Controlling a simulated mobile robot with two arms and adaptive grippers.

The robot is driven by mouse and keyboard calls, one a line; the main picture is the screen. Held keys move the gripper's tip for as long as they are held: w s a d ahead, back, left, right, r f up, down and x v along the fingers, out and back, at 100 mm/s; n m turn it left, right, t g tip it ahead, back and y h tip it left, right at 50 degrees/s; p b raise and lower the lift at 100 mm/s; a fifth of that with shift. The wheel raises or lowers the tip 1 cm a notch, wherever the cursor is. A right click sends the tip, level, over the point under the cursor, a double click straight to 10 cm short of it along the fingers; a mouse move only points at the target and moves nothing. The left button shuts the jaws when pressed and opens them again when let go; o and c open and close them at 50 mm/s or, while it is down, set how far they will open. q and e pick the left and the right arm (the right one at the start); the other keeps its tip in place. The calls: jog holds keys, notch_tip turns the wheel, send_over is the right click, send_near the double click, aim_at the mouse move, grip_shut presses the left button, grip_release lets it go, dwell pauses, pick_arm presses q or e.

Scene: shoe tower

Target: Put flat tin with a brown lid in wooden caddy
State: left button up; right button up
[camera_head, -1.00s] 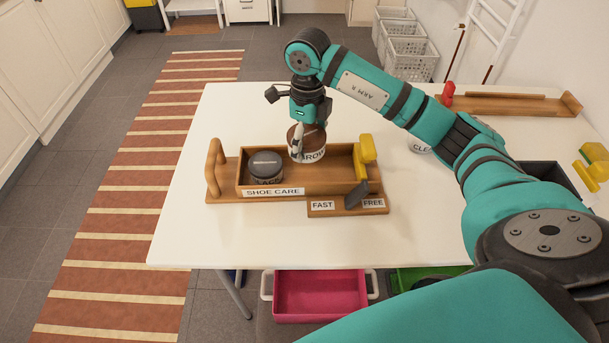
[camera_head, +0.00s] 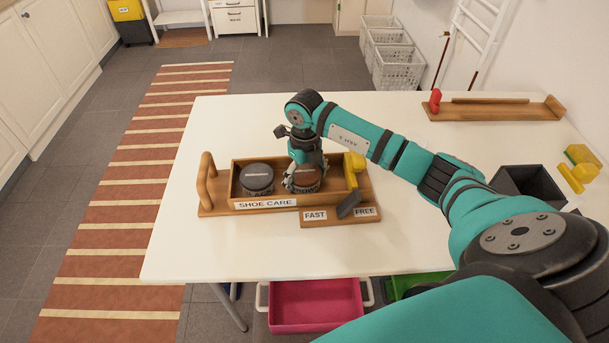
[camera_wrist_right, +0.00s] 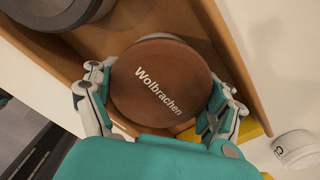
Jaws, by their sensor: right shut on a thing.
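The flat tin with a brown lid (camera_head: 306,178) is inside the wooden caddy (camera_head: 264,204), right of a dark-lidded tin (camera_head: 257,178). In the right wrist view the brown lid (camera_wrist_right: 160,80) fills the middle and reads "Wolbrachen". My right gripper (camera_head: 303,180) reaches down into the caddy and is shut on the brown-lidded tin, one finger on each side. Whether the tin's base touches the caddy floor is hidden. My left gripper is not in view.
A yellow-handled brush (camera_head: 354,168) stands at the caddy's right end. Signs "FAST" and "FREE" are on a small wooden block (camera_head: 340,215) in front. A dark open box (camera_head: 530,185) and yellow items (camera_head: 578,168) are at the right. The table's left side is clear.

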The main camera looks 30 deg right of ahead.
aim_at(305, 171)
jog(key=shift+f, duration=0.25)
jog(key=o, duration=1.2)
jog(key=shift+r, duration=0.15)
notch_tip(305, 171, up, 12)
jog(key=shift+b, duration=0.75)
